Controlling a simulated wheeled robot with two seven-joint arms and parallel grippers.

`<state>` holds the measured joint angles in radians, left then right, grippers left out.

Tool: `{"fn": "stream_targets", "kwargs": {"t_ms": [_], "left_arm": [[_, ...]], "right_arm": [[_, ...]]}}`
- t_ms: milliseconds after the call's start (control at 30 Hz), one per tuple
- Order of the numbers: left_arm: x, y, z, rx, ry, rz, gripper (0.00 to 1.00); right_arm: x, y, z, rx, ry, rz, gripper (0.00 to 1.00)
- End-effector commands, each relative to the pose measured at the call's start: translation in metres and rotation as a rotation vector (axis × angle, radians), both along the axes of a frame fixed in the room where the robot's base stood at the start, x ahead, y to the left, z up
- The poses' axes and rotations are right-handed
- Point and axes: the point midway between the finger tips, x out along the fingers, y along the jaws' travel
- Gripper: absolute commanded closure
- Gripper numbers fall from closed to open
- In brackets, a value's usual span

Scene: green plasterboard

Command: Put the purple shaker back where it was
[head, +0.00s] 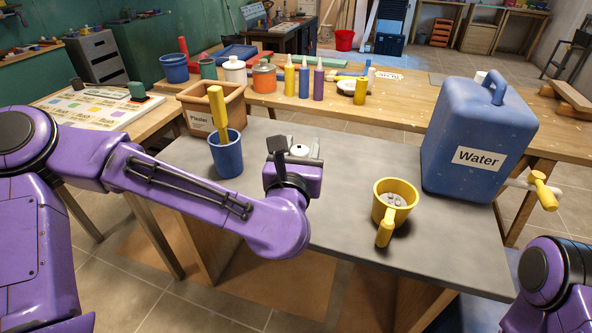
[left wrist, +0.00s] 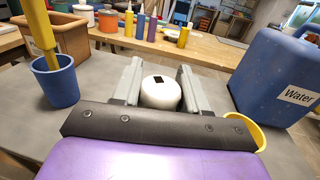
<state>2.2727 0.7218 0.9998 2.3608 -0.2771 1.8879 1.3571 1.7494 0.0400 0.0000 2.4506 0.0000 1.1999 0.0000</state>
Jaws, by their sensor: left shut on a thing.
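My left gripper (head: 300,155) is over the middle of the grey table. In the left wrist view its two grey fingers (left wrist: 160,85) stand on both sides of a white round thing with a small black square on top (left wrist: 161,93). The gripper is shut on it. Its white top also shows in the head view (head: 299,150); its lower part is hidden, so I cannot tell whether it is the purple shaker. A slim purple bottle (head: 318,83) stands on the wooden bench behind. My right gripper is out of view.
On the grey table (head: 335,220), a blue cup with a yellow handle (head: 226,155) and the Plaster box (head: 199,118) stand left. A yellow cup with grey contents (head: 386,192) and the blue Water container (head: 478,130) stand right. Several bottles and pots line the bench.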

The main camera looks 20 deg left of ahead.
Motion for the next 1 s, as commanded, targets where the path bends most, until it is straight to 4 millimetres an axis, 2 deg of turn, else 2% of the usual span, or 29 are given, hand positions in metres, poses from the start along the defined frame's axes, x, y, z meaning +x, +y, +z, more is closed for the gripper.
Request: {"fn": "stream_targets", "kwargs": {"t_ms": [100, 200, 333, 467, 667, 1000], "left_arm": [[0.031, 0.017, -0.015, 0.001, 0.004, 0.005, 1.0], [0.047, 0.024, -0.04, 0.003, 0.003, 0.001, 1.0], [0.06, 0.03, -0.058, 0.001, 0.0, 0.0, 1.0], [0.067, 0.033, -0.067, 0.001, -0.001, 0.0, 1.0], [0.071, 0.035, -0.101, 0.002, 0.001, -0.001, 1.0], [0.071, 0.035, -0.106, 0.0, -0.003, -0.001, 1.0]], "right_arm": [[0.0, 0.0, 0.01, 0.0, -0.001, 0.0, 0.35], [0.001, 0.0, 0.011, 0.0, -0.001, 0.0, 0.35], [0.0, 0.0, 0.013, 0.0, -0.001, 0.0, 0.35], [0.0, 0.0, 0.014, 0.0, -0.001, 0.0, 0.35], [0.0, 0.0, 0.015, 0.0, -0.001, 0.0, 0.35], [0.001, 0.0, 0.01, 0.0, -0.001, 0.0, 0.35]]}}
